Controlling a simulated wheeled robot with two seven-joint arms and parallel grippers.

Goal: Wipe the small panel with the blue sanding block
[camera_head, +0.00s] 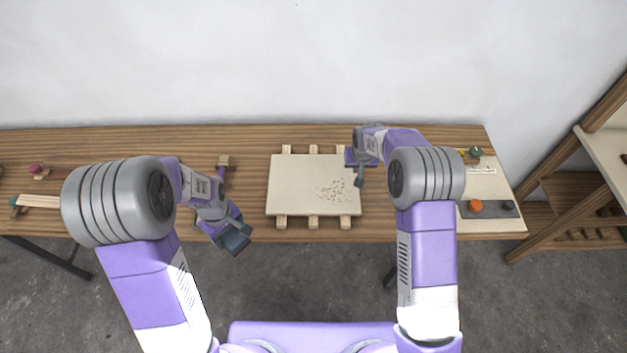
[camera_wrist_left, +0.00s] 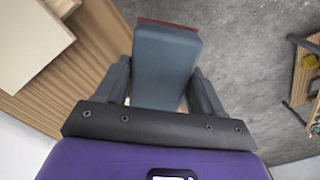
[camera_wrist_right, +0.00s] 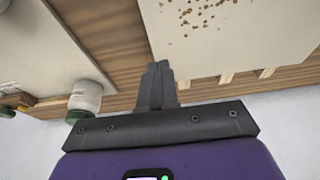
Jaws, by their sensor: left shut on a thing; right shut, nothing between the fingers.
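The small panel (camera_head: 293,185) is a pale board lying on wooden slats on the bench. Brown specks (camera_head: 335,190) cover its right lower part; the panel (camera_wrist_right: 260,40) and specks also show in the right wrist view. My left gripper (camera_head: 228,228) is shut on the blue sanding block (camera_wrist_left: 165,62), a blue-grey block with a reddish-brown far edge. It holds the block (camera_head: 237,241) at the bench's front edge, left of the panel and apart from it. My right gripper (camera_head: 360,179) is shut and empty at the panel's right edge; its fingers (camera_wrist_right: 157,85) show together.
A light board (camera_head: 485,185) with an orange knob (camera_head: 475,206) lies at the bench's right end. A white jar (camera_wrist_right: 85,98) shows in the right wrist view. A wooden shelf (camera_head: 575,190) stands at right. Small items lie at far left.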

